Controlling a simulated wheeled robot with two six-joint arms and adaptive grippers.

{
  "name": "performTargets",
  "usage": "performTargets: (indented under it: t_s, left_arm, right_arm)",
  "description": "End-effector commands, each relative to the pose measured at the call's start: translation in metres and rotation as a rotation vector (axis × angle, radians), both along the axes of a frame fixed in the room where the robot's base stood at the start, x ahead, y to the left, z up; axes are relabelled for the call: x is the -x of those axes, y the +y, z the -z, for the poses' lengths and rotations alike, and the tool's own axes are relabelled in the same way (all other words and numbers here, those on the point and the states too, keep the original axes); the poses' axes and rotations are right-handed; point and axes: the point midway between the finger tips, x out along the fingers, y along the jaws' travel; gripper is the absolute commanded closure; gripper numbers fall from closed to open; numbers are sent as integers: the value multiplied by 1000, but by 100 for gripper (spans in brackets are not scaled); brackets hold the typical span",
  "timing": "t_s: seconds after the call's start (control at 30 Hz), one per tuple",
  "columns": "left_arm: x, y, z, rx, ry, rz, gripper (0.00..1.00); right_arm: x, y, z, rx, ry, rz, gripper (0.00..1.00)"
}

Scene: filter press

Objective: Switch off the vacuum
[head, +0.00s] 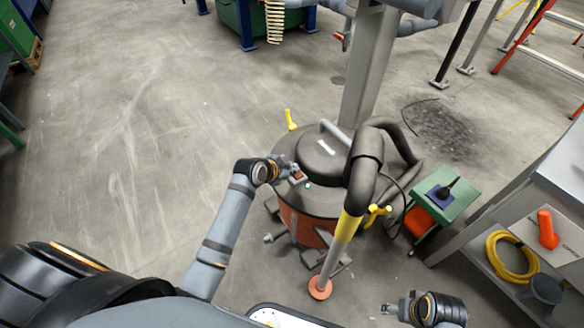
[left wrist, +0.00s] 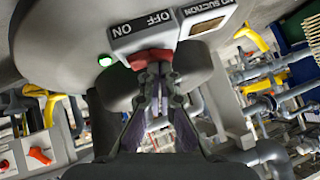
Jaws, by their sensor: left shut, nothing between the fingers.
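The vacuum (head: 322,155) is a round grey-lidded machine with an orange-red drum and a thick dark hose. Its red rocker switch (left wrist: 150,58) sits below a plate (left wrist: 143,27) marked OFF and ON, upside down in the left wrist view. A green lamp (left wrist: 105,60) beside the switch is lit. My left gripper (head: 288,168) is at the switch box on the vacuum's left side. In the left wrist view its shut fingertips (left wrist: 159,70) are at the red switch, overlapping its right part; contact is unclear. My right gripper (head: 386,309) is low, away from the vacuum.
A yellow-and-grey wand (head: 341,238) stands before the vacuum. A green cart (head: 446,203) and a bench (head: 563,185) with a yellow hose coil (head: 513,257) are to the right. A grey post (head: 367,75) rises behind. The floor at left is clear.

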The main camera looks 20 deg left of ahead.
Motion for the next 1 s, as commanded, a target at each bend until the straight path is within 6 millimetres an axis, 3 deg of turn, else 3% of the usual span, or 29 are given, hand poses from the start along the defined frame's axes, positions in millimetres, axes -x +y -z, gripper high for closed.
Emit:
performTargets:
  t_s: [0.13, 1.0]
  left_arm:
    - [-3, 4, 2, 56, 49, 1, 100]
    - [10, -10, 9, 55, 54, 2, 100]
  right_arm:
    - [-2, -7, 32, 13, -1, 10, 35]
    - [-3, -6, 19, 12, -3, 8, 35]
